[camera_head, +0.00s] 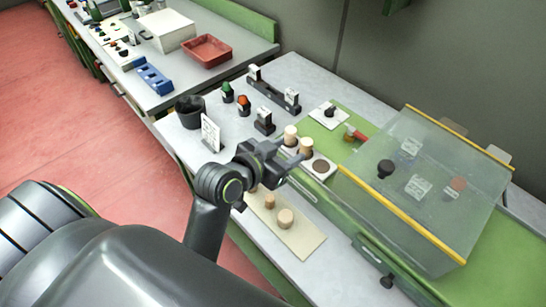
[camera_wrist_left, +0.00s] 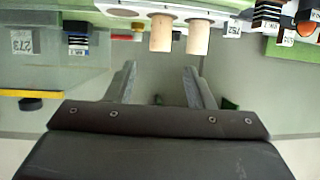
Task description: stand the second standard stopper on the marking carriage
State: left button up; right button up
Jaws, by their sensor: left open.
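Two pale cork stoppers, one (camera_head: 290,135) behind the other (camera_head: 305,146), stand upright by the white plate of what looks like the marking carriage (camera_head: 331,175), which has a bare dark round spot. In the left wrist view the two stoppers (camera_wrist_left: 161,34) (camera_wrist_left: 198,38) stand side by side on a white plate (camera_wrist_left: 145,11), beyond my fingertips. My left gripper (camera_head: 291,158) is open and empty, just short of the stoppers. Several more corks, including a wide one (camera_head: 286,218), stand on a beige board (camera_head: 305,241); my left wrist partly hides it.
A clear case with yellow edges (camera_head: 400,215) stands to the right. A red-handled tool (camera_head: 354,133) and a white square plate (camera_head: 327,117) lie behind the stoppers. A dark cup (camera_head: 189,111), a white sign (camera_head: 211,133) and dark holders (camera_head: 264,121) stand at the left.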

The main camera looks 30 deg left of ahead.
pick_arm(q)
jog(key=v, duration=0.4)
jog(key=shift+s+r, duration=0.15)
jog(key=shift+s, duration=0.15)
